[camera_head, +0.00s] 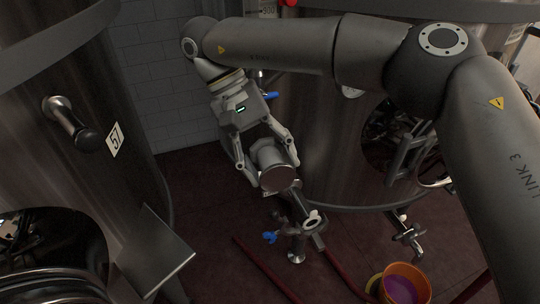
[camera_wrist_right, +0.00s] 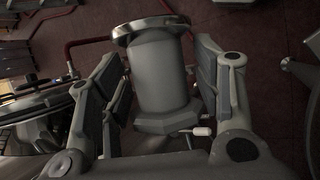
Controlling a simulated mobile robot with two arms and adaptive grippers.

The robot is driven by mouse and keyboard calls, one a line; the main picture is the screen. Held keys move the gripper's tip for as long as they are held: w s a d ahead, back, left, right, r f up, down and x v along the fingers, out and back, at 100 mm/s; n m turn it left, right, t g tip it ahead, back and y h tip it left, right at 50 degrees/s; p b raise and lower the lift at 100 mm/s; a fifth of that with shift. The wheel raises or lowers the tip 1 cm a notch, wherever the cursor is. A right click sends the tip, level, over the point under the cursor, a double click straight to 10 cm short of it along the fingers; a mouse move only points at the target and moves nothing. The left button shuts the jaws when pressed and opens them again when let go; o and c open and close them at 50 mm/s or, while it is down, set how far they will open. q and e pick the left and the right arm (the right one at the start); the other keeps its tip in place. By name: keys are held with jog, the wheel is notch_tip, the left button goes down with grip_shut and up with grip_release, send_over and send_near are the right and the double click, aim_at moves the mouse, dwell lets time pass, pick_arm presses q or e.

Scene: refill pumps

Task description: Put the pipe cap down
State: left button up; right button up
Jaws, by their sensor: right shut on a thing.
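The pipe cap (camera_head: 275,168) is a grey metal cylinder with a flanged end, held between the fingers of my right gripper (camera_head: 272,172). The right wrist view shows the pipe cap (camera_wrist_right: 160,75) between the pads of my right gripper (camera_wrist_right: 163,72), its wide shiny rim pointing away from the palm. In the head view the cap is in front of a floor pipe fitting (camera_head: 300,215) with a pale ring end; I cannot tell the gap between them. My left gripper is not in view.
A steel tank (camera_head: 60,190) marked 57 stands at left, with a slanted metal plate (camera_head: 155,250) before it. Another tank (camera_head: 320,150) stands behind my right arm. An orange bucket (camera_head: 420,275) with purple contents is at lower right. A red hose (camera_head: 265,268) crosses the dark red floor.

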aim_at(284, 185)
jog(key=n, duration=0.1)
jog(key=d+f+n+t, duration=0.1)
jog(key=n, duration=0.1)
jog(key=f+n+t+h, duration=0.1)
jog(key=shift+s+d+f, duration=0.2)
jog(key=shift+s+f, duration=0.05)
jog(key=shift+s, duration=0.15)
jog(key=n, duration=0.1)
jog(key=f+n+t, duration=0.1)
jog(key=n, duration=0.1)
jog(key=d+f+n+t, duration=0.1)
jog(key=shift+s+d+f+n, duration=0.1)
jog(key=shift+s+f+n, duration=0.15)
jog(key=shift+s+n, duration=0.1)
jog(key=f+n+t, duration=0.1)
jog(key=n, duration=0.1)
jog(key=s+d+f+n+t+y, duration=0.1)
jog(key=n, duration=0.2)
jog(key=d+f+n+t+y, duration=0.1)
jog(key=f+n, duration=0.1)
jog(key=shift+s+f+t, duration=0.1)
jog(key=shift+s+t, duration=0.05)
jog(key=shift+t, duration=0.25)
jog(key=shift+d, duration=0.1)
